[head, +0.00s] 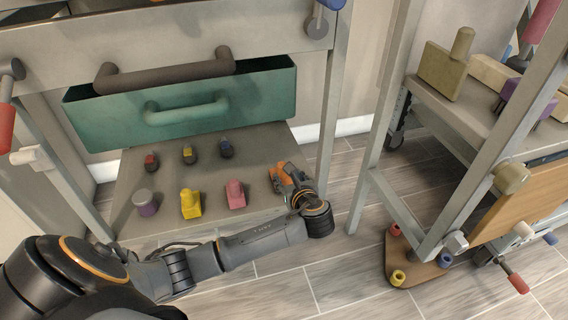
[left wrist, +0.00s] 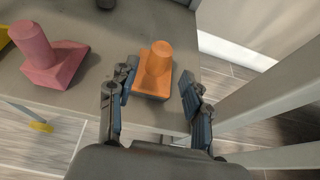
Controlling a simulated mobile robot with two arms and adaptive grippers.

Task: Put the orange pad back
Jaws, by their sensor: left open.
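The orange pad (left wrist: 158,62), a square base with a round knob, sits upright near the right front corner of the rack's low grey shelf (head: 205,228). In the head view the orange pad (head: 278,180) is partly hidden by my left gripper (head: 292,184). In the left wrist view my left gripper (left wrist: 157,88) is open, with one finger on each side of the pad. I cannot tell whether the fingers touch it. My right gripper is not in view.
A pink pad (head: 235,194), a yellow pad (head: 190,204) and a purple-grey one (head: 145,203) stand left of it. Several small pieces stand behind. A teal drawer (head: 190,105) hangs open above. A second rack (head: 385,205) with an olive pad (head: 447,66) stands right.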

